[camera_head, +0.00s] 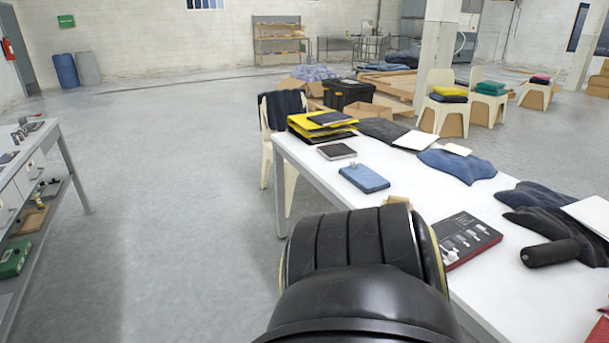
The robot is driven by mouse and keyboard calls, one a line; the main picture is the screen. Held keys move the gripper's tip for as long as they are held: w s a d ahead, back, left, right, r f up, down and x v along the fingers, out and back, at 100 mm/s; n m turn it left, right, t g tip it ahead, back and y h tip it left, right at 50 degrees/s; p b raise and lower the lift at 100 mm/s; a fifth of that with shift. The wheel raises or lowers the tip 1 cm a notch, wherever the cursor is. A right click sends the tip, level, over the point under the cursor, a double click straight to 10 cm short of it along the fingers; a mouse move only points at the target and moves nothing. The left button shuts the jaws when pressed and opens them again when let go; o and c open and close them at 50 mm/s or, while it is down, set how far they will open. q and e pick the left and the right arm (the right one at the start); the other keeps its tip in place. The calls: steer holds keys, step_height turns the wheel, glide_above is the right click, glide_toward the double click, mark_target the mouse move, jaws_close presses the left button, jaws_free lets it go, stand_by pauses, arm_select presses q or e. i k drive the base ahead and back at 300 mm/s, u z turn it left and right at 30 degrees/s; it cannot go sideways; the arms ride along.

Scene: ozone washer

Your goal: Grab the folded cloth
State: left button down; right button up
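Several cloths lie on the white table (300,160). A flat blue rectangular piece (364,178), perhaps a folded cloth, lies near the left edge with a small pale item on it. A crumpled blue cloth (457,165) lies farther right. Dark cloths (535,196) lie at the right, and a dark grey one (383,130) lies at the back. I cannot tell which is the task's folded cloth. A large black rounded link of my arm rises from the bottom centre and hides part of the table. Neither gripper shows.
Yellow folders (320,126), a dark tablet-like item (337,151), a red-edged tool case (464,238) and a black roll (550,253) are on the table. Chairs (443,105) with folded stacks stand behind. A grey bench (30,160) stands left; the floor between is clear.

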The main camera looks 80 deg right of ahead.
mark_target(367, 180)
steer(key=z, duration=2.65)
